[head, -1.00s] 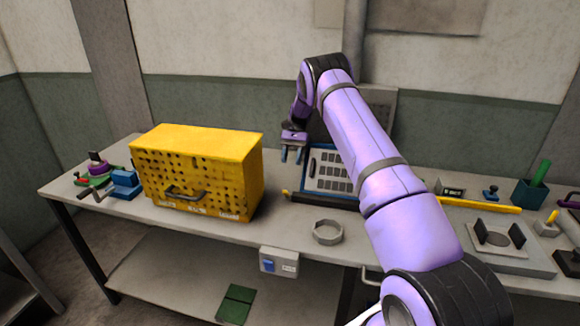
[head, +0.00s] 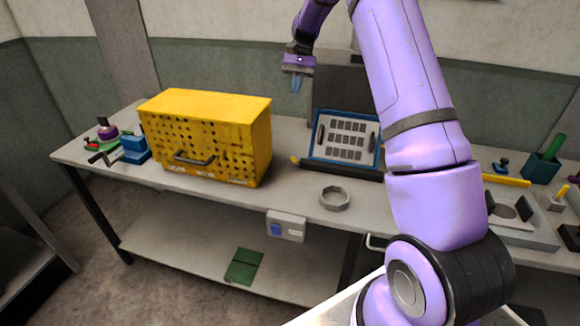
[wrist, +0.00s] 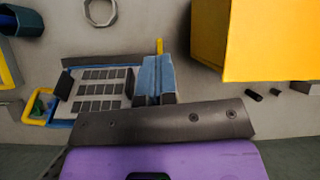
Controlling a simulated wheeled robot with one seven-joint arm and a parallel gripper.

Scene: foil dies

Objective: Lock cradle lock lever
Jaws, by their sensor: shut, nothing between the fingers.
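A blue-framed panel (head: 345,136) with rows of dark rectangles and black side handles leans on the bench. It looks like the cradle, and it also shows in the wrist view (wrist: 100,90). A dark bar with a yellow end (head: 294,160) runs along its front edge; the yellow end shows in the wrist view (wrist: 159,46). I cannot tell for sure which part is the lock lever. My gripper (head: 296,86) is above and behind the panel's left side, its blue fingers (wrist: 154,78) shut and empty, apart from the panel.
A yellow perforated box (head: 205,135) stands left of the panel. A grey ring (head: 334,197) lies in front of it. A grey fixture (head: 520,215) and a dark green holder (head: 541,167) are at the right. A blue clamp-like part (head: 134,149) is at the far left.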

